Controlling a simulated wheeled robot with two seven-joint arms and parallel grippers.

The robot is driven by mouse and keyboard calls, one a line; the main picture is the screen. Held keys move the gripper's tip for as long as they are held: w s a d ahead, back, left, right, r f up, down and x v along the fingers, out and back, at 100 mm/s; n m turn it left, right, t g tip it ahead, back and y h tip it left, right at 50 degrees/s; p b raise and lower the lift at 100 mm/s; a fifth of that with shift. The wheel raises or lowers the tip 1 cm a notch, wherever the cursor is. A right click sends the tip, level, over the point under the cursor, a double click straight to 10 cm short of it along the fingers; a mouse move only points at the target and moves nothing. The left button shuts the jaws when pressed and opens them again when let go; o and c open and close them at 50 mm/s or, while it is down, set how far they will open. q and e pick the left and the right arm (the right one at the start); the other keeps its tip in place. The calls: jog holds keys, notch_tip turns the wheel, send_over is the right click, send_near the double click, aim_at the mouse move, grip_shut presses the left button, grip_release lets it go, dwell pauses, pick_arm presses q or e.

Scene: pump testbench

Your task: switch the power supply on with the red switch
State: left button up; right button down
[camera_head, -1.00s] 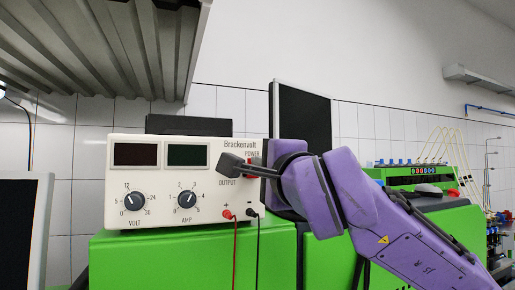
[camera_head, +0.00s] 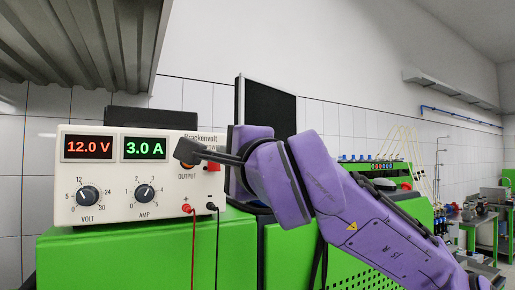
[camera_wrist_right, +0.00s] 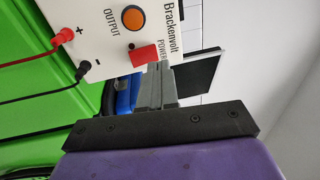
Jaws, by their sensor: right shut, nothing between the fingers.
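The white Brackenvolt power supply (camera_head: 68,205) stands on a green cabinet in the head view. Its displays are lit, 12.0 V in red (camera_head: 88,147) and 3.0 A in green (camera_head: 145,148). The red power switch (camera_wrist_right: 144,55) shows clearly in the wrist view; in the head view it is partly behind my gripper (camera_head: 214,166). My right gripper (camera_head: 186,151) is shut and empty in front of the panel's right part. In the wrist view its fingertips (camera_wrist_right: 164,68) are right beside the switch; I cannot tell whether they touch it. My left gripper is out of view.
The orange output button (camera_wrist_right: 132,18) sits beside the switch. Red (camera_head: 193,245) and black (camera_head: 217,245) leads hang from the sockets below. A dark panel (camera_head: 268,105) stands behind my right wrist. A ribbed metal overhang (camera_head: 80,40) is at the upper left.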

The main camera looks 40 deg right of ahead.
jog(key=s+a+r+b, duration=0.1)
jog(key=s+b, duration=0.3)
jog(key=s, duration=0.6)
jog(key=shift+s+a+r, duration=0.25)
jog(key=shift+a+r, duration=0.05)
jog(key=shift+a, duration=0.3)
jog(key=shift+w, duration=0.15)
